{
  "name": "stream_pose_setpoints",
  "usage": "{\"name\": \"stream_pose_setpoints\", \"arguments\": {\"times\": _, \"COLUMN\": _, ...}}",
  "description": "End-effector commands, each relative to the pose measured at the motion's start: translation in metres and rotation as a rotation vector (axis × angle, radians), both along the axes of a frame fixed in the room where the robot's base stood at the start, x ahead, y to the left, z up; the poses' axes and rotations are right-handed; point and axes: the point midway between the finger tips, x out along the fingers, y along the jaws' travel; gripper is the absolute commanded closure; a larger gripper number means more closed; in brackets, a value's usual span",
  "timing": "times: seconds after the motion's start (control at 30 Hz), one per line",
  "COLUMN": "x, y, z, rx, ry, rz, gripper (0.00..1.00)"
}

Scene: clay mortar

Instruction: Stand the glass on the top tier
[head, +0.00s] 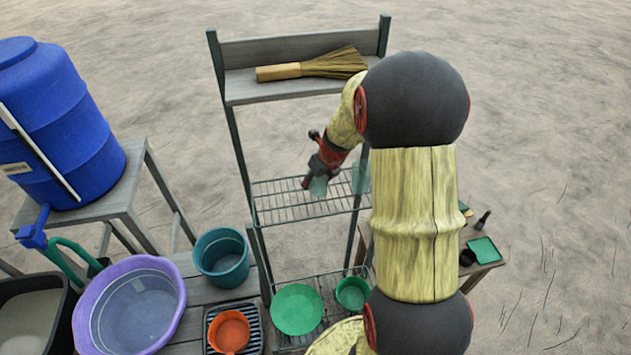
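My gripper (314,181) reaches down over the upper wire tier (285,205) of the rack. A small pale green, see-through glass (319,187) shows right at its fingertips, partly covered by them. I cannot tell whether the fingers are closed on it, or whether its base touches the wires. A second see-through pale green thing, glass-like (360,178), is to the right on the same tier, partly behind my arm. The wooden top shelf (245,88) is above, with a straw hand broom (315,66) lying across it.
The lower wire tier (327,284) holds a green plate (297,309) and a green bowl (352,293). At left are a teal bucket (222,257), a purple basin (130,308), an orange bowl (229,331) and a blue water barrel (60,125). A low table (487,262) stands at right.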

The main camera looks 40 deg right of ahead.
Motion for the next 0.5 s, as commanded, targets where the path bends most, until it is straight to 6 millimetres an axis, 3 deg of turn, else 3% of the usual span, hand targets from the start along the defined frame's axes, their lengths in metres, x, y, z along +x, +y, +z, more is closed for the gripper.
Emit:
{"name": "stream_pose_setpoints", "arguments": {"times": 0.37, "x": 0.0007, "y": -0.0005, "z": -0.0049, "rx": -0.002, "ry": -0.002, "rz": -0.001, "gripper": 0.88}}
{"name": "stream_pose_setpoints", "arguments": {"times": 0.4, "x": 0.0005, "y": -0.0004, "z": -0.0059, "rx": -0.002, "ry": -0.002, "rz": -0.001, "gripper": 0.56}}
{"name": "stream_pose_setpoints", "arguments": {"times": 0.5, "x": 0.0005, "y": -0.0004, "z": -0.0053, "rx": -0.002, "ry": -0.002, "rz": -0.001, "gripper": 0.5}}
